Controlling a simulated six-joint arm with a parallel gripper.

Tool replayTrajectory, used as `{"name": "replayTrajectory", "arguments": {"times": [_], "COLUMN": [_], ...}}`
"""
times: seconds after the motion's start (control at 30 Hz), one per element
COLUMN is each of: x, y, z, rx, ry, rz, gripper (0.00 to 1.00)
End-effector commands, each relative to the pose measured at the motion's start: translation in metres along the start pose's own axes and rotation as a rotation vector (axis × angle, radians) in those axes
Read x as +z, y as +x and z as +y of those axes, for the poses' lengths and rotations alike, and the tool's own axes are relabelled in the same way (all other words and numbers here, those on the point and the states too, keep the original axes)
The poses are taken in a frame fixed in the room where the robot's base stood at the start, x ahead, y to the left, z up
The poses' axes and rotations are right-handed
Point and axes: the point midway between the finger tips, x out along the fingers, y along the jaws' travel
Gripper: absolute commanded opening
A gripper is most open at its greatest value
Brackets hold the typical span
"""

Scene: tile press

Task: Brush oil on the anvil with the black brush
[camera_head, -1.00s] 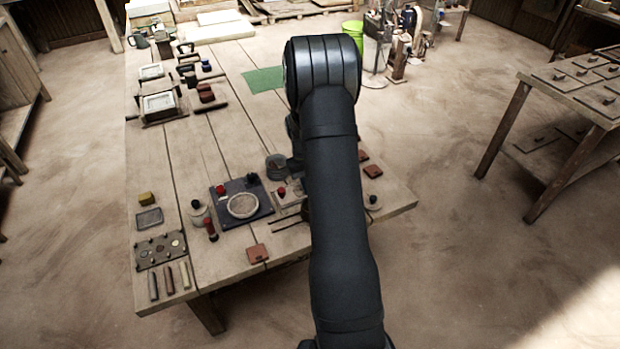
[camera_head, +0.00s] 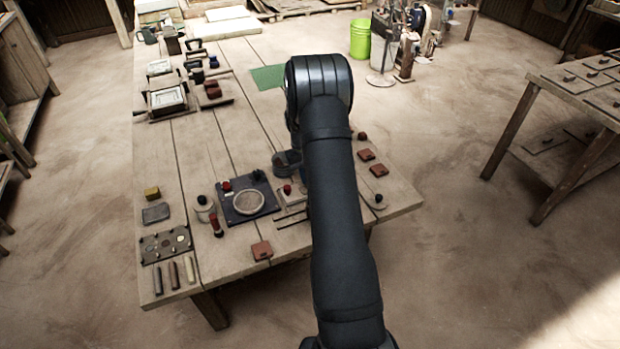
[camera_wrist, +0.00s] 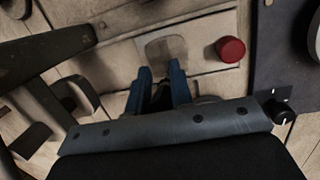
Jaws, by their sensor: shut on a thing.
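In the wrist view my gripper (camera_wrist: 160,82) is shut on a dark thing between its blue fingers. The held thing is mostly hidden, so I cannot tell for sure that it is the black brush. The fingertips are over a light plate (camera_wrist: 197,66) with a grey, squarish patch (camera_wrist: 166,48), which may be the anvil; I cannot tell whether the held thing touches it. A red knob (camera_wrist: 230,49) stands on the plate, right of the patch. In the head view my arm hides the gripper; this plate's red knob (camera_head: 287,189) shows left of the arm.
A dark board (camera_head: 238,216) with a round, light disc (camera_head: 249,202) lies left of the light plate. A dark round pot (camera_head: 287,163) stands behind it. A black-topped pot (camera_head: 202,201) and a red-handled tool (camera_head: 217,226) stand left of the board. The mid-table is fairly clear.

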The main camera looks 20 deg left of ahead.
Motion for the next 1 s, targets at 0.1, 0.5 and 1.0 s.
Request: {"name": "replayTrajectory", "arguments": {"times": [0.1, 0.5, 1.0], "x": [0.014, 0.05, 0.068], "y": [0.005, 0.009, -0.03], "z": [0.0, 0.002, 0.005], "rx": [-0.001, -0.002, -0.001], "ry": [0.0, 0.001, 0.0], "rz": [-0.008, -0.008, -0.005], "gripper": [0.0, 0.0, 0.0]}}
